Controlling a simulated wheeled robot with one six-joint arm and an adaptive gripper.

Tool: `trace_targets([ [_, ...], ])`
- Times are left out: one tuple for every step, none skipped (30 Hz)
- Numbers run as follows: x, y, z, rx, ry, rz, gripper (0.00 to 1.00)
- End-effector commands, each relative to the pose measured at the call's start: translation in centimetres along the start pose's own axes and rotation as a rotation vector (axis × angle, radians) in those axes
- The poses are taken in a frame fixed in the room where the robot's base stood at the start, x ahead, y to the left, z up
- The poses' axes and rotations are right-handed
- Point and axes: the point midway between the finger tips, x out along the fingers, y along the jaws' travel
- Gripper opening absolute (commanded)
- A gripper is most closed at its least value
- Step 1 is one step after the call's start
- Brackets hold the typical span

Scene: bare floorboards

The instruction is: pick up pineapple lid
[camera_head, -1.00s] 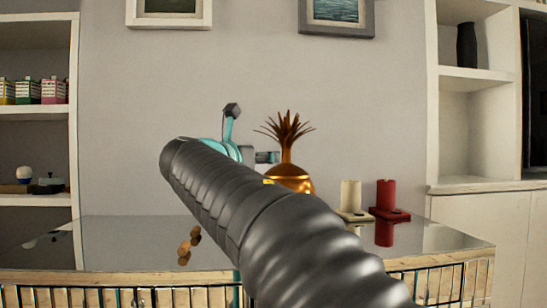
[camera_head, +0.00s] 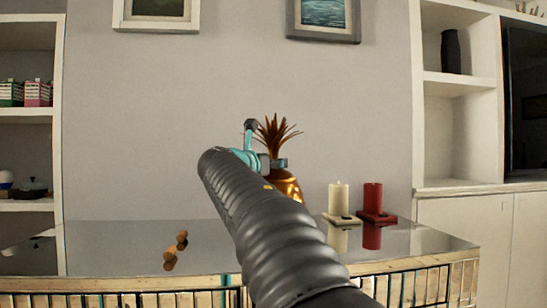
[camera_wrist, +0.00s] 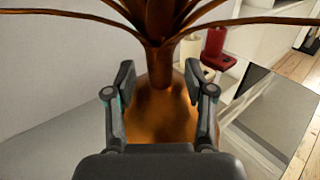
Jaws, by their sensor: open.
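The pineapple lid (camera_head: 278,135) is a copper-coloured tuft of spiky leaves on top of the shiny copper pineapple body (camera_head: 288,186), which stands upright on the sideboard. My arm hides much of the body. My gripper (camera_head: 277,163) is at the neck below the leaves. In the wrist view, my gripper (camera_wrist: 159,82) is open, one finger on each side of the neck. The leaves of the lid (camera_wrist: 158,22) spread above and beyond the fingers. The body (camera_wrist: 160,118) shows between them. I cannot tell whether either finger touches it.
A cream candle (camera_head: 339,197) and a red candle (camera_head: 373,198) stand right of the pineapple on the glossy sideboard top (camera_head: 110,245). Small brown round pieces (camera_head: 176,250) lie at left. Shelves flank the wall.

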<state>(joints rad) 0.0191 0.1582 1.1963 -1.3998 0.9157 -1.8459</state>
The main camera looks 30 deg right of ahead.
Motion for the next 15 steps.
trace_targets([
  [0.73, -0.04, 0.06, 0.001, 0.000, -0.001, 0.54],
  [1.01, -0.07, 0.09, 0.001, -0.001, -0.001, 0.54],
  [1.26, -0.08, 0.12, 0.000, -0.001, -0.001, 0.54],
  [1.36, -0.08, 0.13, 0.000, -0.001, 0.000, 0.54],
  [1.41, -0.06, 0.13, 0.000, -0.001, 0.000, 0.54],
  [1.41, -0.04, 0.13, 0.000, -0.001, 0.001, 0.54],
  [1.39, -0.04, 0.13, 0.000, -0.001, 0.001, 0.54],
  [1.37, -0.04, 0.13, 0.000, -0.001, 0.001, 0.54],
  [1.37, -0.04, 0.13, 0.000, -0.001, 0.001, 0.54],
  [1.36, -0.03, 0.12, 0.000, -0.001, 0.001, 0.54],
  [1.36, -0.03, 0.12, 0.000, -0.001, 0.001, 0.46],
  [1.36, -0.03, 0.12, 0.000, -0.001, 0.001, 0.36],
  [1.35, -0.03, 0.12, 0.000, -0.001, 0.001, 0.29],
  [1.35, -0.03, 0.12, 0.000, -0.001, 0.001, 0.21],
  [1.35, -0.03, 0.12, 0.000, -0.001, 0.001, 0.11],
])
